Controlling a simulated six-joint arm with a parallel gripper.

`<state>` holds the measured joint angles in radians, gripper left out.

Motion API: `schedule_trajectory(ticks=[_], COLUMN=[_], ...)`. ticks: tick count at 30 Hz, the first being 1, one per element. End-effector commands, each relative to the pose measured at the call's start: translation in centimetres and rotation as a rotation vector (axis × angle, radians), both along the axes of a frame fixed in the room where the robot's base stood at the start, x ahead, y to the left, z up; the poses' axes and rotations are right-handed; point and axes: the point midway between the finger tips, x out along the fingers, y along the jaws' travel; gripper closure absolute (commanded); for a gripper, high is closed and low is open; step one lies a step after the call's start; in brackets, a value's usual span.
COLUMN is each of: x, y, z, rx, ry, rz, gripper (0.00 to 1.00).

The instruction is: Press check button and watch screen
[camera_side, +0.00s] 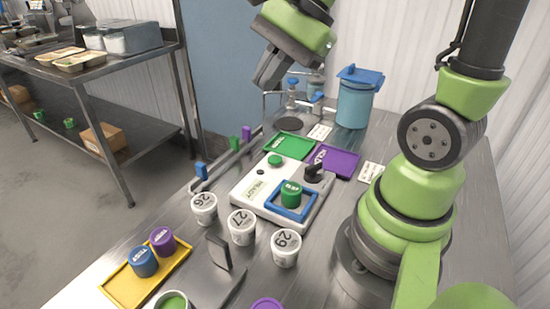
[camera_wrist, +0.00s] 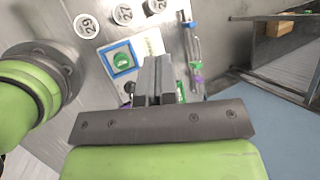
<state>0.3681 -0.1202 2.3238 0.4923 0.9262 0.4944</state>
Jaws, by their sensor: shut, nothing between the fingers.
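A white check device (camera_side: 240,197) sits on the steel table. It has a round green button (camera_side: 275,160) at its far left and a small label or screen area (camera_side: 258,190) that appears to read READY. A green cup (camera_side: 291,193) stands inside the blue square frame (camera_side: 291,214) on the device; both also show in the wrist view, the cup (camera_wrist: 122,59) left of my fingers. My gripper (camera_side: 268,76) is shut and empty, raised above and behind the device, apart from the button. In the wrist view my fingers (camera_wrist: 157,72) are together and hide part of the device.
Cups numbered 26 (camera_side: 204,208), 27 (camera_side: 242,228) and 29 (camera_side: 286,248) stand in front of the device. Green (camera_side: 290,145) and purple (camera_side: 345,161) trays lie behind. A yellow tray (camera_side: 124,296) holds blue and purple cups.

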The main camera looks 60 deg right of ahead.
Motion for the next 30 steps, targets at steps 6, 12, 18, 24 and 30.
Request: schedule_trajectory(ticks=[6,12,18,24,30], x=[3.6,5.4,5.8,5.9,5.9], y=[-4.4,-8.8,-11.7,-12.5,-12.4], z=[-4.1,-8.1,-11.0,-11.8,-11.8], rx=[0.371,0.678,0.869,0.924,0.923], ry=[0.228,0.391,0.481,0.504,0.503], rz=[-0.543,-0.991,-1.262,-1.339,-1.337], gripper=[1.00,1.00,1.00,1.00,1.00])
